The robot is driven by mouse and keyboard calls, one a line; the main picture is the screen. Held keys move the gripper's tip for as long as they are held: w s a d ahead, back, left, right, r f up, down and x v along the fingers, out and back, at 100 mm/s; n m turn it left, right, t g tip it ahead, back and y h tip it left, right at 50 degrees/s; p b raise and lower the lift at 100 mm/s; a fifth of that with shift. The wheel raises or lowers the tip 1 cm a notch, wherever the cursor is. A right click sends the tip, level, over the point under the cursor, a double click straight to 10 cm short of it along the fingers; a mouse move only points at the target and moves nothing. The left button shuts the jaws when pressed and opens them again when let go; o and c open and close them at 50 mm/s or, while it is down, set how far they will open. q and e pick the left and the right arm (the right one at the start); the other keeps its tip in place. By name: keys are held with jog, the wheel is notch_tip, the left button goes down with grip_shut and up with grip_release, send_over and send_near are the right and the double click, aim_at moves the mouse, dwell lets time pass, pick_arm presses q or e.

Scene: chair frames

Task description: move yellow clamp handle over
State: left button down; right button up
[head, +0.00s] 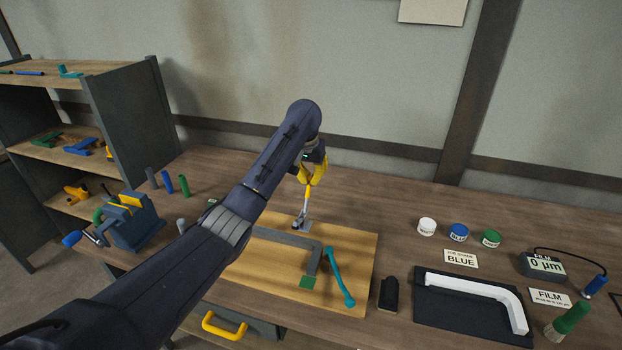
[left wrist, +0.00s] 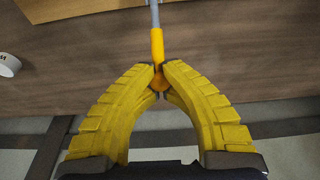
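The yellow clamp handle (head: 308,193) stands roughly upright above a small metal clamp (head: 301,224) at the back edge of a wooden board (head: 352,250). In the left wrist view the handle (left wrist: 157,45) is a yellow-orange grip on a grey metal bar. My left gripper (head: 313,176) reaches in from the left with its yellow fingers at the top of the handle. In the left wrist view its fingertips (left wrist: 160,76) close around the handle's rounded end. My right gripper is not in view.
A grey frame piece (head: 290,238) lies on the board, partly hidden by my left arm, with a teal-handled tool (head: 338,277) beside it. Paint jars (head: 458,232), a white bent part (head: 490,290) and a gauge (head: 542,266) stand right. A blue vise (head: 133,224) stands left.

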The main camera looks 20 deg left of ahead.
pick_arm(q)
jog(key=shift+s+r, duration=0.25)
jog(key=shift+s, duration=0.25)
jog(key=shift+s+r, duration=0.2)
jog(key=shift+s, duration=0.25)
jog(key=shift+s, duration=0.1)
jog(key=shift+s+r, duration=0.3)
jog(key=shift+s, duration=0.65)
jog(key=shift+s+r, duration=0.15)
jog(key=shift+s, duration=1.3)
